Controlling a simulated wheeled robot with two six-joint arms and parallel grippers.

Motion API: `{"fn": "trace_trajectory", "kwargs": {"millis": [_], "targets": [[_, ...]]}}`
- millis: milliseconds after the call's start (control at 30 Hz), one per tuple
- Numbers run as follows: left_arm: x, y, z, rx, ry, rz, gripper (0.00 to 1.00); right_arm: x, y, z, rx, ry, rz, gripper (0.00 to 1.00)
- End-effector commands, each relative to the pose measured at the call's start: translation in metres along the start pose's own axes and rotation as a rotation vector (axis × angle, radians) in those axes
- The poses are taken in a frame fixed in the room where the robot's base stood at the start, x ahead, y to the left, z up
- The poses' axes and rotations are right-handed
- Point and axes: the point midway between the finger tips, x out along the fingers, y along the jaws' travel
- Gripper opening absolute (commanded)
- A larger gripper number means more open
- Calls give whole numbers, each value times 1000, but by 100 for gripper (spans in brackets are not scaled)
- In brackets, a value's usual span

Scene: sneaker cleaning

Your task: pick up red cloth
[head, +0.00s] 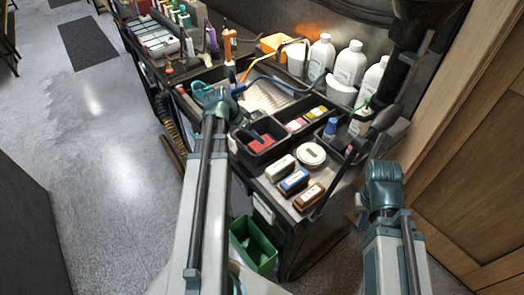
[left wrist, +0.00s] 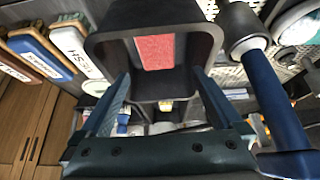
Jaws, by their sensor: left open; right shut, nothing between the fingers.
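The red cloth (head: 262,141) lies inside a black open bin (head: 283,148) on the cart, left of the brushes. In the left wrist view the red cloth (left wrist: 155,52) shows as a red patch inside the dark-walled bin (left wrist: 108,42). My left gripper (left wrist: 160,80) is open and empty, its two fingers spread on either side of the bin's near part. In the head view its fingers are mostly hidden by the arm. My right gripper (head: 361,207) is shut and empty, beside the cart's right edge, away from the cloth.
White bottles (head: 350,64) line the back. A blue-handled tool (left wrist: 270,95) is close to my left gripper.

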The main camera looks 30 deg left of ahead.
Motion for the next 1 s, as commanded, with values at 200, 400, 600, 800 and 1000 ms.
{"fn": "trace_trajectory", "kwargs": {"millis": [200,400,600,800,1000], "targets": [[40,0,3,0,0,1,100,36,-3,-2,1,0,0,0],[44,1,0,0,0,1,100,38,-4,-2,1,0,0,0],[50,1,2,0,-1,1,100,45,-4,-3,1,0,0,0],[74,4,8,0,-1,1,100,67,-6,-4,1,0,0,0],[96,4,8,1,-1,0,100,86,-8,-5,1,0,0,0]]}}
